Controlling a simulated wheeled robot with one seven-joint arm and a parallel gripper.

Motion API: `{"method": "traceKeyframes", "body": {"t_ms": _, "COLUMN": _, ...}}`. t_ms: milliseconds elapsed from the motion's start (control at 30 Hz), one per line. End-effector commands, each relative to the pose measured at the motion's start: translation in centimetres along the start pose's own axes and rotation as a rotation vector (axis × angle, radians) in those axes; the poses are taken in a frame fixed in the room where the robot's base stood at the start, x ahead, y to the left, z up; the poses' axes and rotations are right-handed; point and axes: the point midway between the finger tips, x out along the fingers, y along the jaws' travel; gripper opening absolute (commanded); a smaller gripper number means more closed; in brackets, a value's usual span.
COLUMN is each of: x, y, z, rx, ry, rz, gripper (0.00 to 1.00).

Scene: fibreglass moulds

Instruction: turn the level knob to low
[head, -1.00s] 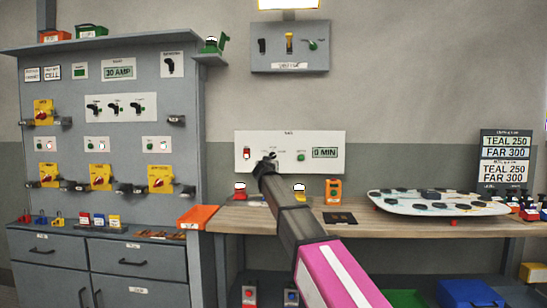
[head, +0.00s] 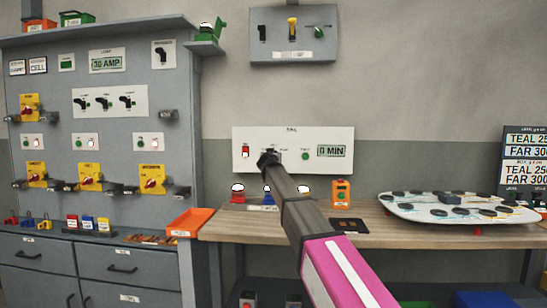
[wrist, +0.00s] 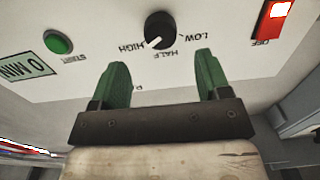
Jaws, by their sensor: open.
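The level knob (wrist: 160,29) is a round black knob with a white pointer on a white panel. In the wrist view its labels appear upside down: LOW, HALF and HIGH around its lower side. The pointer aims down and left, between HALF and HIGH as far as I can tell. My gripper (wrist: 160,60) has two green fingers, open and spread apart, with nothing between them. The knob shows beyond the fingertips, between their lines, apart from them. In the head view my gripper (head: 268,157) is in front of the white panel (head: 337,134) and hides the knob.
The panel also carries a red lit switch (head: 245,151), a green start button (head: 305,156) and a 0 MIN display (head: 331,151). Below is a wooden bench (head: 400,231) with an orange device (head: 341,194) and a white board (head: 460,210). A grey cabinet stands left.

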Motion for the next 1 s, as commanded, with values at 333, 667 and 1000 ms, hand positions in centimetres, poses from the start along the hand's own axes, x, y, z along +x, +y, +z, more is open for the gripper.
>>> {"method": "traceKeyframes", "body": {"t_ms": 333, "x": 6.0, "y": -0.1, "z": 0.0, "rx": 0.0, "ry": 0.0, "rz": -0.001, "gripper": 0.7}}
{"method": "traceKeyframes", "body": {"t_ms": 667, "x": 6.5, "y": 0.0, "z": 0.1, "rx": 0.0, "ry": 0.0, "rz": -0.001, "gripper": 0.7}}
{"method": "traceKeyframes", "body": {"t_ms": 1000, "x": 6.5, "y": -0.1, "z": 0.1, "rx": -0.001, "ry": 0.0, "rz": -0.001, "gripper": 0.21}}
